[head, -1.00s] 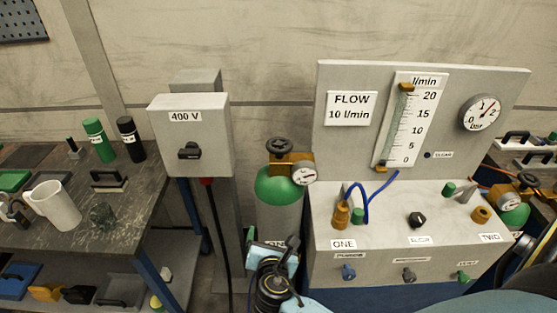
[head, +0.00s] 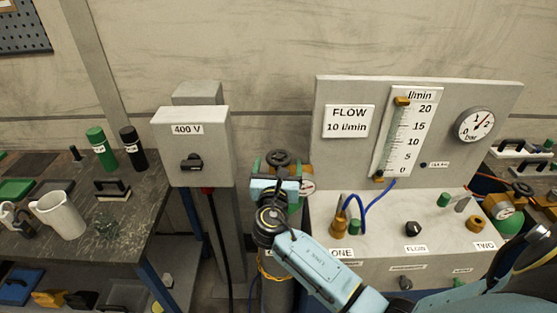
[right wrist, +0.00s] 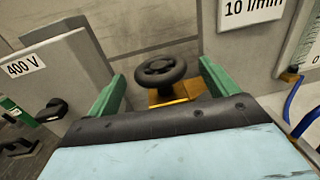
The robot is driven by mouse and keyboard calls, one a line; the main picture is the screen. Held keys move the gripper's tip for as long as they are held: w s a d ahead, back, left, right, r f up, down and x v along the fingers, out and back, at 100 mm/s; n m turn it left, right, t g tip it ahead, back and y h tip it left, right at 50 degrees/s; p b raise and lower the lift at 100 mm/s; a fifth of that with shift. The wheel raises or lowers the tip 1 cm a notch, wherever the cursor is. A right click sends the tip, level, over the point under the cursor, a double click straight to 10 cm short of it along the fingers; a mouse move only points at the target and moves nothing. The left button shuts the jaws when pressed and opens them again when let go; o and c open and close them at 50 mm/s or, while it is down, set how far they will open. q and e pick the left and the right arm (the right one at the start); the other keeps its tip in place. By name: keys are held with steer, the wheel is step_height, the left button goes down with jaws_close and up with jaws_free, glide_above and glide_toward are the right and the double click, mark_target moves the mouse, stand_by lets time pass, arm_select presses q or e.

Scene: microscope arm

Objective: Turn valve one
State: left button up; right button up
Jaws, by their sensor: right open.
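The valve of the left gas cylinder, beside the outlet labelled ONE, has a black handwheel (head: 276,158) on a brass body. In the right wrist view the handwheel (right wrist: 160,70) lies ahead, between the two green fingers, with the brass body (right wrist: 178,93) below it. My right gripper (head: 278,168) is open and empty in front of this valve, and it hides most of the valve and cylinder top in the head view. The wrist view shows a gap on both sides of the wheel. My left gripper is not in view.
A grey 400 V switch box (head: 192,147) stands close to the left of the valve. The grey flow panel (head: 325,165) with gauge, knobs and blue hose stands to the right. A second cylinder valve (head: 520,190) is at far right. A cluttered workbench (head: 130,215) is at left.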

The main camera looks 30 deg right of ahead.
steer(key=shift+x, duration=1)
steer(key=c, duration=1)
